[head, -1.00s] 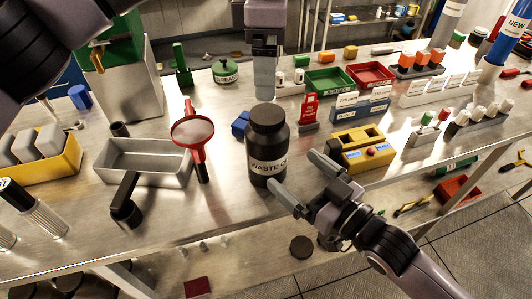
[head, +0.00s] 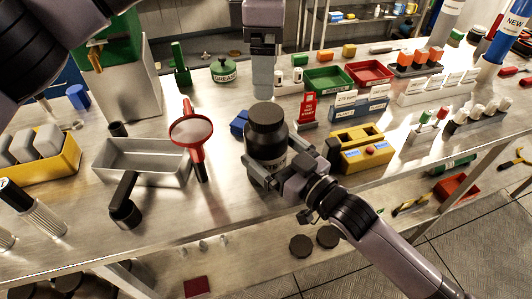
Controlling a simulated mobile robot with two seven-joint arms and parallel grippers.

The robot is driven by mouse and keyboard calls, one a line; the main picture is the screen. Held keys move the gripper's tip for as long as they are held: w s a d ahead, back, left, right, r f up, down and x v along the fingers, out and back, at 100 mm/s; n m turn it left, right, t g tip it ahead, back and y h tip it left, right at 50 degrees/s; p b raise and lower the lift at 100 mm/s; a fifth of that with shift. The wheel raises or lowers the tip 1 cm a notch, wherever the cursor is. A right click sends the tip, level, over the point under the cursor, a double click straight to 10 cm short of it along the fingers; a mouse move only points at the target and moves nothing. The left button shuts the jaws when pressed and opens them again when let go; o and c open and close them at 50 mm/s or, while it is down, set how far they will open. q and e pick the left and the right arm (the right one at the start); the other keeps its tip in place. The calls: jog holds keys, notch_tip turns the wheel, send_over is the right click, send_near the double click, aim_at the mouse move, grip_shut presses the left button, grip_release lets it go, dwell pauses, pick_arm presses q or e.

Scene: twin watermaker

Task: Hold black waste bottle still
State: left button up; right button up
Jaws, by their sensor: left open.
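The black waste bottle (head: 266,135) stands upright on the bench, with its black cap on. Its white "WASTE" label is now largely covered by my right gripper. My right gripper (head: 272,155) has one finger across the bottle's lower left front and the other by its right side. The fingers are around the bottle, but I cannot tell whether they press on it. My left gripper (head: 263,92) points down behind the bottle, open and apart from it.
A red-framed magnifier (head: 192,131) and a grey metal tray (head: 145,178) stand to the left. The bench's front edge is near.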

aim_at(266, 113)
jog(key=c, duration=1.7)
pick_arm(q)
jog(key=n, duration=0.4)
jog(key=shift+d+n, duration=0.1)
jog(key=shift+n, duration=0.2)
pick_arm(e)
jog(key=shift+o, duration=0.2)
pick_arm(q)
jog(key=n, duration=0.3)
jog(key=shift+s, duration=0.1)
jog(key=n, duration=0.6)
jog(key=shift+n, duration=0.3)
jog(key=n, duration=0.6)
jog(key=shift+n, duration=0.3)
jog(key=n, duration=0.6)
jog(key=shift+f, duration=0.1)
jog(key=shift+f, duration=3.9)
